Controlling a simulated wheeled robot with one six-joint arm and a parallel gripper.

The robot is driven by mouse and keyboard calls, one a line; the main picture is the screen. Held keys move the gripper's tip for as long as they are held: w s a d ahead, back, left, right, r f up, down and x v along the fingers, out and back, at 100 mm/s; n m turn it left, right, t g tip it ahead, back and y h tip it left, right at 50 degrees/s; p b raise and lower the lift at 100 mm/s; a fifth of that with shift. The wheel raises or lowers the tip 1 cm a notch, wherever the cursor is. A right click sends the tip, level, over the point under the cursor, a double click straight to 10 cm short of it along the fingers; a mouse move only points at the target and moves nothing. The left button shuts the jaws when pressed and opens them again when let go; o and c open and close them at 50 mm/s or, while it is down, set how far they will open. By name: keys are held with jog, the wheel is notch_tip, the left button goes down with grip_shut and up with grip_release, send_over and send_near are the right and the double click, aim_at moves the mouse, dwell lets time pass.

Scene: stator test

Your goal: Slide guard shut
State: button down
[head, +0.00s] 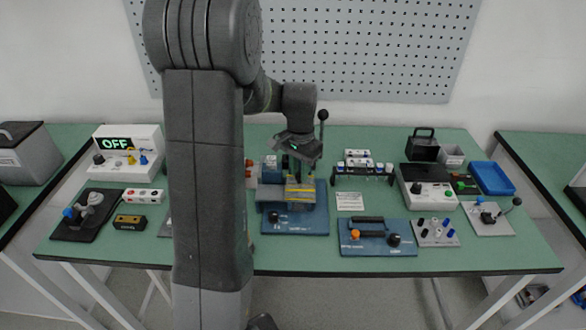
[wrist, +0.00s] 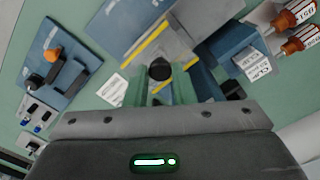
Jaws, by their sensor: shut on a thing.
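The stator test fixture has a blue base (head: 295,222) near the middle of the bench. Its grey guard, edged with yellow stripes (wrist: 148,44), shows in the wrist view. A dark round knob (wrist: 160,69) lies between my fingertips there. My gripper (head: 298,180) reaches down over the fixture and is shut on this knob, which appears to be the guard's. It also shows in the wrist view (wrist: 161,88). My gripper hides part of the guard, so I cannot tell how far it stands open.
A black ball-topped lever (head: 323,116) rises just right of my gripper. A blue plate with black handles (head: 378,238) lies to the right. Orange-capped bottles (wrist: 290,30) stand beside the fixture. A white box reading OFF (head: 127,150) stands at the left.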

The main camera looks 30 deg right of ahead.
jog(key=shift+d, duration=0.1)
jog(key=c, duration=1.2)
grip_release()
jog(key=shift+s+d, duration=0.15)
notch_tip(320, 180, up, 14)
jog(key=shift+f, duration=0.15)
